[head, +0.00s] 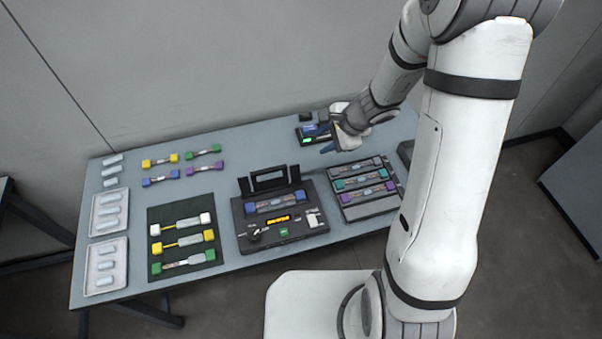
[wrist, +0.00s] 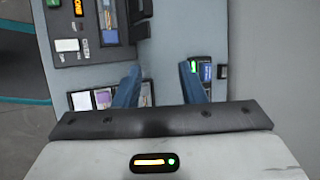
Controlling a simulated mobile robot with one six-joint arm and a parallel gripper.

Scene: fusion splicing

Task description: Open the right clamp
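The splicer (head: 282,228) is a black unit at the table's front middle, with its dark lid (head: 268,180) raised and a blue-purple bar across its top. It also shows at the upper left of the wrist view (wrist: 68,28). I cannot make out the right clamp as a separate part or tell its state. My gripper (head: 323,141) is at the back right of the table, right of and behind the splicer. In the wrist view its blue fingers (wrist: 159,82) are apart, with only bare grey table visible between them.
A small black device (head: 306,140) with a green light is beside my gripper. A rack (head: 368,209) with several coloured holders stands right of the splicer. A dark mat (head: 154,214) with tubes, loose coloured holders and pale trays (head: 96,232) fill the left.

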